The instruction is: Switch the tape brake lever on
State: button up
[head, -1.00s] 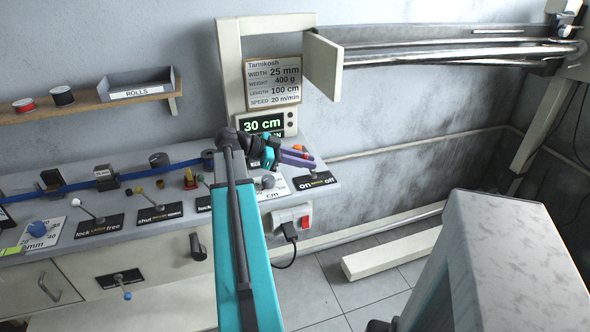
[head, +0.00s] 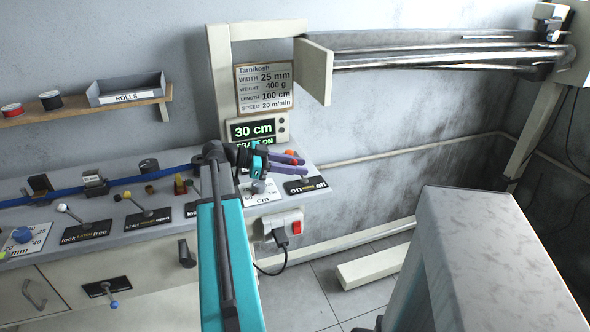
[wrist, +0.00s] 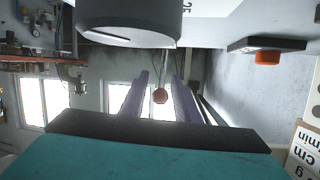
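The on/off lever plate (head: 305,186) is black with white lettering, at the right end of the bench in the head view. A red ball knob (wrist: 160,96) shows between my gripper's two purple fingers in the wrist view, with a gap on both sides. My gripper (head: 290,163) is open beside that knob, above the on/off plate. The lever's shaft and its exact tilt are mostly hidden by the fingers. The display (head: 257,130) reads 30 cm; its lower line is partly hidden by my arm, ending in ON.
Other levers, including the lock/free one (head: 86,232) and the shut/open one (head: 147,218), stand left along the bench. A red-switched socket (head: 283,228) is below the bench edge. A parameter sign (head: 264,88) hangs behind. A grey machine body (head: 490,250) stands at the right.

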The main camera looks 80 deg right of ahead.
jog(key=shift+w, duration=0.1)
jog(key=shift+w+a+r, duration=0.1)
jog(key=shift+w+a, duration=0.05)
jog(key=shift+w, duration=0.3)
jog(key=b+v, duration=0.1)
jog(key=v, duration=1.1)
jog(key=shift+w+a+r+b, duration=0.15)
jog(key=shift+w+a+b, duration=0.1)
jog(key=shift+b, duration=0.1)
